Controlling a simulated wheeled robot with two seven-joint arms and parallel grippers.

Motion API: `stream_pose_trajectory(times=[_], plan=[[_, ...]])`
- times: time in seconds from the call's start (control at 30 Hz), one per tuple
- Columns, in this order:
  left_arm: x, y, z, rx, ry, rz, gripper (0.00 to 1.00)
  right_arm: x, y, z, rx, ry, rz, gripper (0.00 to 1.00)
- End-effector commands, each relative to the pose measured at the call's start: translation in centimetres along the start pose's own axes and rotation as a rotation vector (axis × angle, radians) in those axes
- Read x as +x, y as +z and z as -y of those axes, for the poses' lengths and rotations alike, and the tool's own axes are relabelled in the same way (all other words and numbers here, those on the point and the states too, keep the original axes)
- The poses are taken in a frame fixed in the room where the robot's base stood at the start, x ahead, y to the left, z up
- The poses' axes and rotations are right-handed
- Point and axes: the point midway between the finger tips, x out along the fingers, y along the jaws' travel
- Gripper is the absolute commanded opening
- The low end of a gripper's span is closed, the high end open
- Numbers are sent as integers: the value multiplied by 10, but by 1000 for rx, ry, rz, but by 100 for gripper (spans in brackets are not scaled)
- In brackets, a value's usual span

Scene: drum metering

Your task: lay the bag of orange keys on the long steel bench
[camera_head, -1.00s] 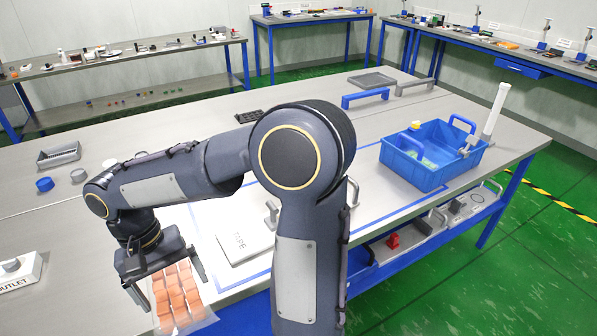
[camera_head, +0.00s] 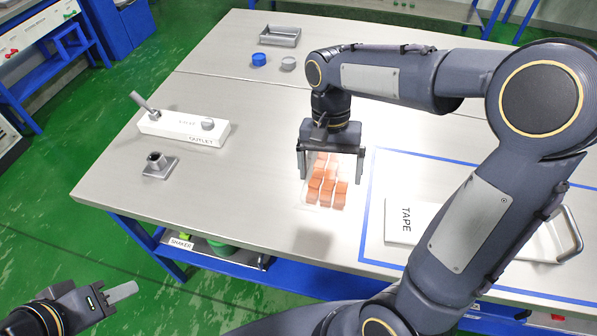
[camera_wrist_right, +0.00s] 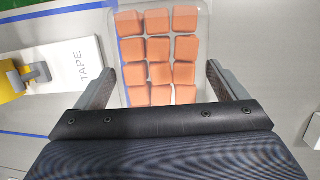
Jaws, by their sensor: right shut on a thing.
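The bag of orange keys (camera_head: 328,190) is a clear bag with several orange blocks in rows. My right gripper (camera_head: 331,172) is shut on it, with a finger at either side. The bag fills the space between the fingers in the right wrist view (camera_wrist_right: 158,60). It is over the long steel bench (camera_head: 235,190), left of the blue outline; I cannot tell whether it touches the top. A soft shadow lies on the steel in front of it. My left gripper (camera_head: 120,292) is at the lower left, off the bench; its finger opening is unclear.
A white outlet block (camera_head: 170,127) and a small metal fitting (camera_head: 156,165) stand on the bench at the left. A blue cap (camera_head: 259,60), a grey cap (camera_head: 288,63) and a metal tray (camera_head: 280,38) are farther back. A white TAPE box (camera_head: 402,222) is to the right.

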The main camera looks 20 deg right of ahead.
Motion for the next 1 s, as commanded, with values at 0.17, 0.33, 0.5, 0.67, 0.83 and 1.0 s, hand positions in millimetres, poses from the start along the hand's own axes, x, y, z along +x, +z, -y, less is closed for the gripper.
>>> stream_pose_trajectory(times=[0.17,0.33,0.5,0.67,0.83,1.0], plan=[[-7,-3,-3,0,0,0,36,10,-18,45,-4,4,3,52],[-10,-5,-5,0,0,0,36,29,-35,81,-2,5,5,52],[-13,-6,-6,0,0,0,36,52,-49,105,-1,2,3,52],[-14,-7,-6,0,0,0,36,60,-54,115,-1,-1,0,52],[-15,-7,-7,0,0,0,36,72,-59,122,-1,2,3,52],[-15,-8,-7,0,0,0,36,94,-65,124,-1,2,2,52]])
